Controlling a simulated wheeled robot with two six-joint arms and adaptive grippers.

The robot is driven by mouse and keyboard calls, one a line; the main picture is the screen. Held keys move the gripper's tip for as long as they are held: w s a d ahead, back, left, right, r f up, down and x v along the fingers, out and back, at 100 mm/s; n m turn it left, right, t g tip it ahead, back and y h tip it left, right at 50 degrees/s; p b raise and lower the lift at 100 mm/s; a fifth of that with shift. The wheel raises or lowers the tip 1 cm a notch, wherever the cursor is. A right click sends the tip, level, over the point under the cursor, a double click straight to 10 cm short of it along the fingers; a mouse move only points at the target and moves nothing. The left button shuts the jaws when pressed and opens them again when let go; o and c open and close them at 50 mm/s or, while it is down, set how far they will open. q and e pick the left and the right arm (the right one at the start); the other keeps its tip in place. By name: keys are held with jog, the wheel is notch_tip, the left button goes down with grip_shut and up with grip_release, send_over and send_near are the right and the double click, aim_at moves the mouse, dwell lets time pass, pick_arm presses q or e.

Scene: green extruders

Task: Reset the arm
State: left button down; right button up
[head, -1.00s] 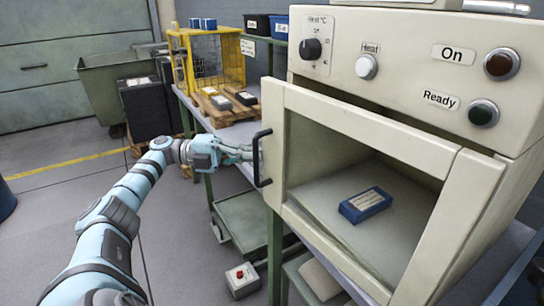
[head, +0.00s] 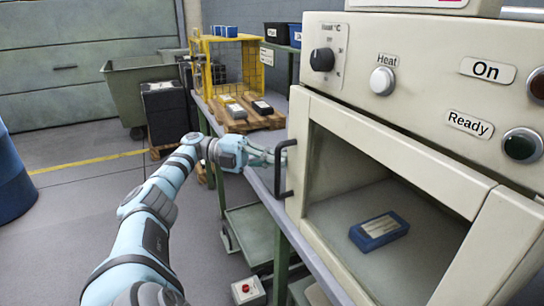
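My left arm reaches in from the lower left of the head view. Its gripper (head: 262,157) is at the black handle (head: 285,168) on the left edge of the cream oven (head: 305,120). The fingers point toward the handle. I cannot tell whether they touch it or how far apart they are. My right gripper is not in view.
The oven front is open to view, and a blue block with a label (head: 379,232) lies inside. A yellow wire cage (head: 230,62) and a wooden pallet with small boxes (head: 262,122) stand on the bench behind. A red-button box (head: 247,291) is on the floor.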

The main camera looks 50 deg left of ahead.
pick_arm(q)
notch_tip(320, 180, up, 9)
jog(key=shift+r, duration=0.2)
